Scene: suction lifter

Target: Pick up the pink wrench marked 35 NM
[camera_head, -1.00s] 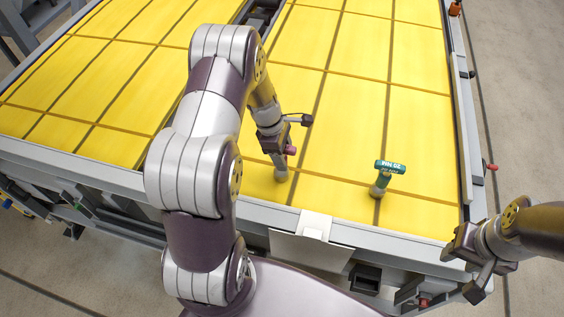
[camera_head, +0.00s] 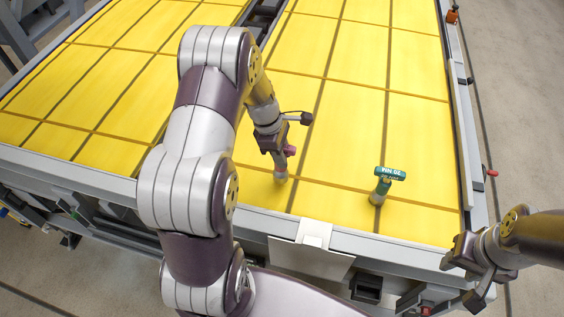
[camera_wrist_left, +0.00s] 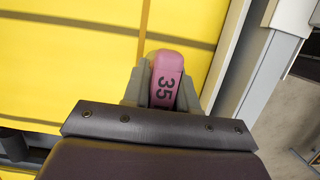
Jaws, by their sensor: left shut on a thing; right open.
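The pink wrench marked 35 (camera_wrist_left: 167,82) is between the fingers of my left gripper (camera_wrist_left: 165,95) in the left wrist view. In the head view a small pink end of the wrench (camera_head: 291,151) shows beside my left gripper (camera_head: 279,150), which is shut on it. A grey shaft end below sits close to the yellow surface; I cannot tell if it touches. A green wrench marked 20 NM (camera_head: 390,174) stands upright to the right, apart from the gripper. My right gripper (camera_head: 462,262) is open and empty off the table's right front corner.
The yellow table top (camera_head: 345,120) is divided by dark lines and mostly clear. A grey frame edge (camera_head: 390,246) runs along its front, with a white plate (camera_head: 314,232) on it. A red knob (camera_head: 491,172) sticks out at the right side.

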